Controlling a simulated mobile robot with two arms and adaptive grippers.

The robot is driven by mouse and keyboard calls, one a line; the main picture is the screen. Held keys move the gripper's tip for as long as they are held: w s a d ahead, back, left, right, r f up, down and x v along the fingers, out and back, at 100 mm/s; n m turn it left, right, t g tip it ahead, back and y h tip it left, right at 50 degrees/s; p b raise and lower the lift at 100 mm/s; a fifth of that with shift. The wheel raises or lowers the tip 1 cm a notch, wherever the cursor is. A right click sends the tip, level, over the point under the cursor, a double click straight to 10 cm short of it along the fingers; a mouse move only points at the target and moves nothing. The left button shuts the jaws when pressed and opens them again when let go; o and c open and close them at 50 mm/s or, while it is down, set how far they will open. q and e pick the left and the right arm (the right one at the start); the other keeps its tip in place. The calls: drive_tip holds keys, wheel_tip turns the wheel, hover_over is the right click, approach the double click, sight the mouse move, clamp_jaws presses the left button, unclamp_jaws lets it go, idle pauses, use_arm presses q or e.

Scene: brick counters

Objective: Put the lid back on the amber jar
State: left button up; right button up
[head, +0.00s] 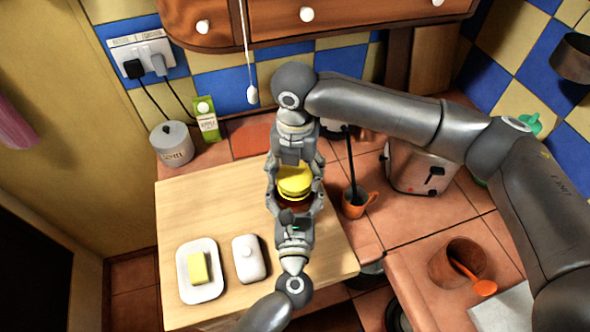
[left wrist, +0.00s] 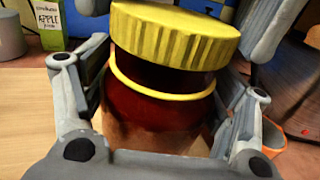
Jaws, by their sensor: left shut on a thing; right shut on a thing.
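The amber jar (head: 293,204) is dark red-brown and stands over the wooden board. It fills the middle of the left wrist view (left wrist: 160,112), with a thin yellow ring around its upper part. My left gripper (head: 294,208) comes from the near side and is shut on the jar, one finger on each side. The yellow ridged lid (head: 295,178) is above the jar, held by my right gripper (head: 296,170), which points down from above. In the left wrist view the lid (left wrist: 175,35) looks slightly tilted over the jar. I cannot tell whether they touch.
The wooden board (head: 205,215) also holds a butter dish (head: 198,285) and its white cover (head: 249,260). A grey canister (head: 172,144) and a green carton (head: 206,120) stand behind. An orange mug (head: 357,204) and a toaster (head: 420,170) are close on the right.

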drive_tip(key=shift+f, duration=0.55)
